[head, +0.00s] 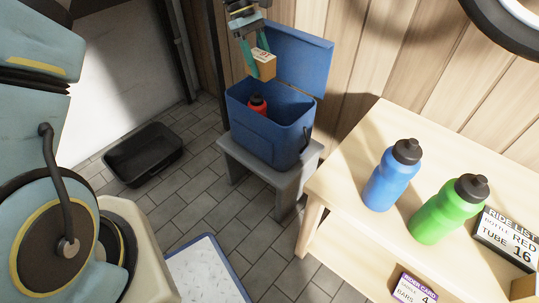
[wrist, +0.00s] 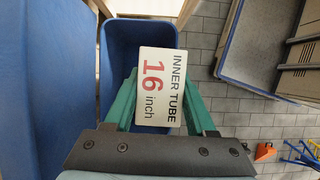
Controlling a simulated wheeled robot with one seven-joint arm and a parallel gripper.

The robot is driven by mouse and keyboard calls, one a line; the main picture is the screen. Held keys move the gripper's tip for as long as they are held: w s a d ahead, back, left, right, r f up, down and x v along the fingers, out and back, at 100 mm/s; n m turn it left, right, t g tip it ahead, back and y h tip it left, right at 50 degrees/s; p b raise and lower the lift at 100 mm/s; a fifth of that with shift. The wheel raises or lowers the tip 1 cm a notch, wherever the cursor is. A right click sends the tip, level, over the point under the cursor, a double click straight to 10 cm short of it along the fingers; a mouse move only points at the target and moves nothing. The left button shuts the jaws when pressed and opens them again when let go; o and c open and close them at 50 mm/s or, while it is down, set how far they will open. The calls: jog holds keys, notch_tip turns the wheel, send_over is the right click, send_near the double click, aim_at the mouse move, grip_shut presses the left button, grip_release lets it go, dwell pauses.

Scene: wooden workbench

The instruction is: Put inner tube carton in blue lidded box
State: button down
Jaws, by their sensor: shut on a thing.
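The inner tube carton (head: 263,65), a small box with a white label reading "INNER TUBE 16 inch", is held between the green fingers of my gripper (head: 258,60). It also shows in the wrist view (wrist: 158,88), label toward the camera, with a finger on each side. The blue lidded box (head: 262,142) stands open on a grey stool, its lid (head: 292,58) raised at the back. The carton is above the box opening, apart from it. A red bottle with a black cap (head: 257,106) is inside the box. The wrist view shows the box's blue wall (wrist: 115,45) beneath the carton.
A wooden workbench (head: 340,175) at the right holds a blue bottle (head: 390,178), a green bottle (head: 446,212) and a ride list sign (head: 508,240). A black tray (head: 145,155) lies on the tiled floor, left of the grey stool (head: 262,170).

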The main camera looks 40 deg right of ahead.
jog(key=s+d+f+b, duration=0.4)
jog(key=s+d, duration=0.2)
notch_tip(320, 180, down, 27)
jog(key=b, duration=0.5)
jog(key=shift+s+d+r+b, duration=0.15)
jog(key=shift+r+b, duration=0.05)
jog(key=shift+b, duration=0.2)
jog(key=shift+c, duration=1.1)
grip_release()
jog(key=shift+f, duration=0.15)
jog(key=p+v, duration=0.3)
jog(key=v, duration=0.9)
